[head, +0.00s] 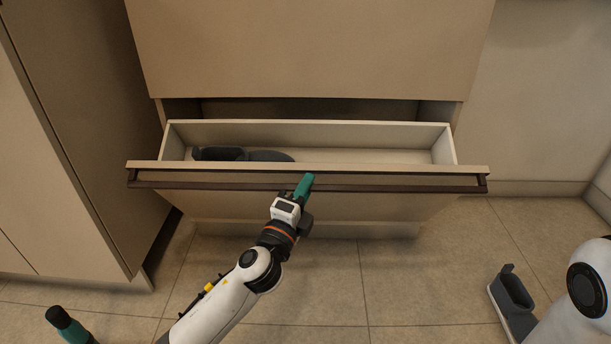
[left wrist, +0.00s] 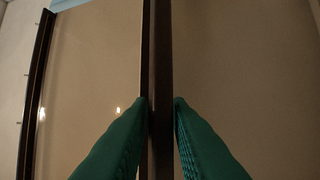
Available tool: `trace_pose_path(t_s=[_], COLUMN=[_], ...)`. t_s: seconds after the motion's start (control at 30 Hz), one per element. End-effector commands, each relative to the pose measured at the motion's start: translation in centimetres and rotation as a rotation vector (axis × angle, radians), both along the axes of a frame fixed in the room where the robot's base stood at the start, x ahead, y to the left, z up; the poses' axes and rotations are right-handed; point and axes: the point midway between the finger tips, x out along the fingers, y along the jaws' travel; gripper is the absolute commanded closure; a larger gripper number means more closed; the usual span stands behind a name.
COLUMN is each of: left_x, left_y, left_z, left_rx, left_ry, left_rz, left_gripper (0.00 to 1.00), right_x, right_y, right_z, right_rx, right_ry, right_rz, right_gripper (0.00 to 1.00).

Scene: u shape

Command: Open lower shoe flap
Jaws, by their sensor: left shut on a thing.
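The lower shoe flap (head: 350,207) of the cabinet stands tilted out from the body, so its inner bin (head: 380,156) is open at the top. A long dark handle bar (head: 400,186) runs along its upper edge. My left gripper (head: 308,180) is shut on this handle bar near its middle. In the left wrist view, the green fingers (left wrist: 158,110) lie on both sides of the dark bar (left wrist: 158,60). A dark grey shoe (head: 240,154) lies in the left part of the bin. My right gripper is not in view.
The upper flap (head: 310,45) is closed above. A tall cabinet (head: 85,130) stands close on the left. A grey shoe (head: 512,300) is on the floor at right, and a dark and teal object (head: 68,325) is at lower left. Tiled floor lies in front.

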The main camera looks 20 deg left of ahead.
Motion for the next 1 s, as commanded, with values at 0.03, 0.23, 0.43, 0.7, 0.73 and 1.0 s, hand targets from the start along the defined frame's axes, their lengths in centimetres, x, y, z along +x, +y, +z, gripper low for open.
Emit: trace_pose_path(t_s=[0.03, 0.23, 0.43, 0.7, 0.73, 1.0], left_x=[-0.5, -1.6, -2.1, -2.2, -2.2, -2.2], left_y=[-0.1, -0.4, -0.6, -0.6, -0.6, -0.6], left_z=[-0.8, -1.7, -2.1, -2.2, -2.2, -2.1], left_rx=[-0.002, -0.002, -0.003, -0.002, -0.002, -0.002], left_ry=[0.005, 0.005, 0.005, 0.005, 0.005, 0.004], left_rz=[0.001, 0.001, 0.002, 0.002, 0.002, 0.002], left_gripper=[1.0, 1.0, 1.0, 1.0, 1.0, 0.64], right_x=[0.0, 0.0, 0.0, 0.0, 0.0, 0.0], right_y=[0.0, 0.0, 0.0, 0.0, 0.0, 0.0], right_z=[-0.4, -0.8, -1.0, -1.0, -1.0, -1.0], right_rx=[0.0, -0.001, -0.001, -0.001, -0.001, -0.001], right_ry=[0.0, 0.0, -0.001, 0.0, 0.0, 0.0], right_rz=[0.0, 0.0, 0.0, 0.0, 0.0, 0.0], right_gripper=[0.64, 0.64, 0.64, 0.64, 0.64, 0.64])
